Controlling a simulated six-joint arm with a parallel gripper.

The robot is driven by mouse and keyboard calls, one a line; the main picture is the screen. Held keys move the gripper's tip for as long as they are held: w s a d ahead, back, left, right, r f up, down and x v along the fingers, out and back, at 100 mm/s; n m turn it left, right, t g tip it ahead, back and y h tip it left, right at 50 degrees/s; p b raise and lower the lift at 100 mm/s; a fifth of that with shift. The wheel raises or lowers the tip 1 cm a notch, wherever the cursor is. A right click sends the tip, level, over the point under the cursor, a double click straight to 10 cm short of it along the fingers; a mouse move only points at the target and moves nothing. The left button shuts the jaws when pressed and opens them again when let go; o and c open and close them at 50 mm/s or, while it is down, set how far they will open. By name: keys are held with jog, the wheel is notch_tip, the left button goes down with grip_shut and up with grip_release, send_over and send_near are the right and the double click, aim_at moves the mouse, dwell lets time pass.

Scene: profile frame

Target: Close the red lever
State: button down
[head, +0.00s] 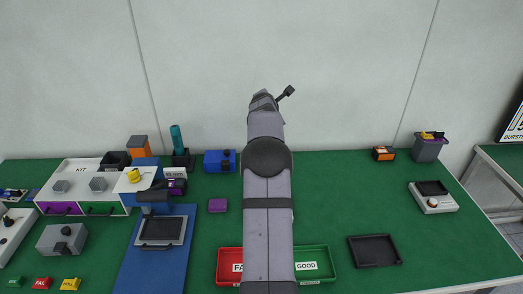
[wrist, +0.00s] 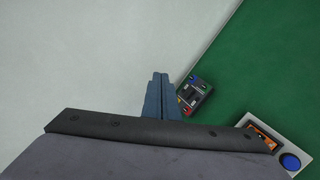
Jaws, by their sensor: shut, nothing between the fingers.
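I cannot clearly make out a red lever in either view. In the wrist view a small dark device (wrist: 194,96) with red and blue parts lies on the green surface, just right of my gripper (wrist: 160,76). Whether one of its parts is the lever is too small to tell. My gripper's fingers are together and empty, apart from the device in the picture. In the head view my arm rises in the middle, and my gripper (head: 286,93) is high before the wall. My arm hides part of the table behind it.
A blue block with black fittings (head: 212,161) and a purple block (head: 217,205) are left of my arm. A red tray (head: 229,281) and green tray (head: 328,273) flank it in front. A black tray (head: 374,250) lies right. Much of the right table is clear.

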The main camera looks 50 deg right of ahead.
jog(key=s+a+f+m+g+y, duration=0.1)
jog(key=a+m, duration=0.4)
jog(key=m, duration=0.6)
jog(key=s+a+f+m+g+y, duration=0.1)
jog(key=a+f+m+y, duration=0.3)
jog(key=m, duration=0.7)
jog(key=shift+s+a+f+g+y, duration=0.4)
jog(key=shift+s+a+y, duration=0.2)
jog(key=shift+s+a, duration=0.15)
jog(key=shift+d, duration=0.1)
jog(key=shift+w+d+f+p, duration=0.1)
jog(key=shift+f+p, duration=1.35)
jog(key=shift+f, duration=1.45)
jog(key=shift+w+d+f+p, duration=0.1)
jog(key=shift+f+p, duration=1.35)
jog(key=shift+f, duration=1.4)
